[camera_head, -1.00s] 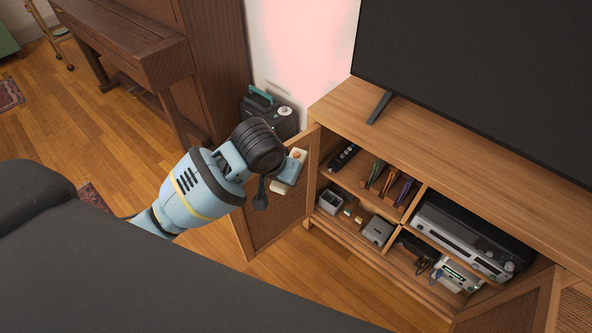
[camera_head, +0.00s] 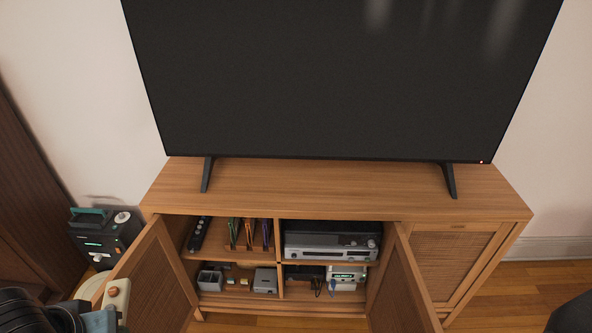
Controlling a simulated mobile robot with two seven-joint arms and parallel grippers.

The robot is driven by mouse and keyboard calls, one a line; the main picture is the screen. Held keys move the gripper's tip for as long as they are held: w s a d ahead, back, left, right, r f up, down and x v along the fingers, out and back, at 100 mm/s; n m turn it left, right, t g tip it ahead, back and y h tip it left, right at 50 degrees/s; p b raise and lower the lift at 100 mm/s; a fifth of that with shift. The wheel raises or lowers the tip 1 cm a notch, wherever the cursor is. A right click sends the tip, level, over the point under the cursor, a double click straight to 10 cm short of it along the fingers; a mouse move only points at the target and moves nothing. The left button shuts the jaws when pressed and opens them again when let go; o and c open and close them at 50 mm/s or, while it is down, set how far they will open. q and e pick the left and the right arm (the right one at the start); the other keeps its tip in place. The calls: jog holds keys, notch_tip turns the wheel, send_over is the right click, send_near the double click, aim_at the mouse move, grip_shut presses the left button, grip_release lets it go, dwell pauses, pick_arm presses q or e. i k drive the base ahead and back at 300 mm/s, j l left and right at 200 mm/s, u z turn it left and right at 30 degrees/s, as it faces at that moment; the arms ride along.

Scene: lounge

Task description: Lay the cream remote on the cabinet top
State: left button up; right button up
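The cream remote (camera_head: 118,292), with a small orange-red button, is at the lower left of the head view. My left gripper (camera_head: 101,319) is shut on it, with a grey-blue finger across its lower part; the remote's lower end is hidden. It is held in front of the open left cabinet door, below and left of the cabinet top (camera_head: 320,185). The wooden cabinet top is bare apart from the television's feet. My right gripper is not in view.
A large television (camera_head: 340,75) stands on the cabinet top on two feet. The left door (camera_head: 155,280) and middle door (camera_head: 400,285) are open. A black remote (camera_head: 199,234) and devices fill the shelves. A dark portable player (camera_head: 103,235) stands left of the cabinet.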

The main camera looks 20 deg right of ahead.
aim_at(331, 197)
jog(key=i+l+z, duration=0.2)
jog(key=l+z, duration=0.15)
jog(key=i+l+z, duration=0.2)
jog(key=z, duration=0.2)
jog(key=i+l+z, duration=0.35)
jog(key=k+j, duration=0.05)
